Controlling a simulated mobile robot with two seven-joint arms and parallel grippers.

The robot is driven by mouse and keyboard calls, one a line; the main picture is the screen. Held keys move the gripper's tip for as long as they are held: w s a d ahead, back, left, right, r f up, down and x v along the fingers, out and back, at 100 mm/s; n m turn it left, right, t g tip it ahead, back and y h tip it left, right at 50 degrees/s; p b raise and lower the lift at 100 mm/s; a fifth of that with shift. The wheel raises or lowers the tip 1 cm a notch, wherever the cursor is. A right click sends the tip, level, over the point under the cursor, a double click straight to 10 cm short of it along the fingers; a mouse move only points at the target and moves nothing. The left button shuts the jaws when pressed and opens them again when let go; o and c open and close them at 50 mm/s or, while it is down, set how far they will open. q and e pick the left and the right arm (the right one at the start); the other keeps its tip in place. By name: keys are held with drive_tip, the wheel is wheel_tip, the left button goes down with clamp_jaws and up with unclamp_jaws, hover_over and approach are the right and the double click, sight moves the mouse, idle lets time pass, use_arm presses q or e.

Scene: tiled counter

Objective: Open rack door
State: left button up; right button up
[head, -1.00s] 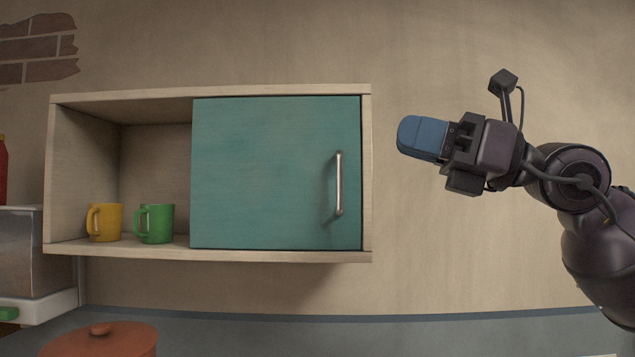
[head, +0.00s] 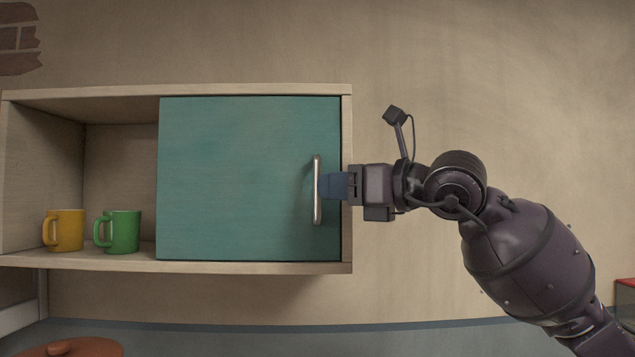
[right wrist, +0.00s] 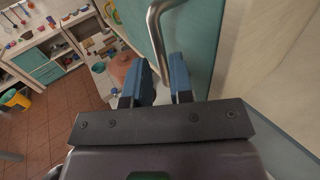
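The rack (head: 122,167) is a wooden wall box with an open left part. Its teal door (head: 235,180) is closed over the right part. A metal vertical handle (head: 317,190) stands near the door's right edge. My right gripper (head: 332,187) reaches it from the right, its blue fingertips at the handle's middle height. In the right wrist view, the two fingers (right wrist: 161,82) are apart and the handle (right wrist: 157,40) runs down toward the gap between them. Contact with the handle cannot be made out. My left gripper is not in view.
A yellow mug (head: 66,231) and a green mug (head: 121,231) stand in the rack's open left part. A reddish-brown lidded pot (head: 75,348) is below at the lower left. The wall right of the rack is clear apart from my right arm.

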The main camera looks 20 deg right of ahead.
sight(318, 218)
drive_tip(key=shift+x, duration=1.85)
drive_tip(key=shift+d, duration=0.1)
clamp_jaws()
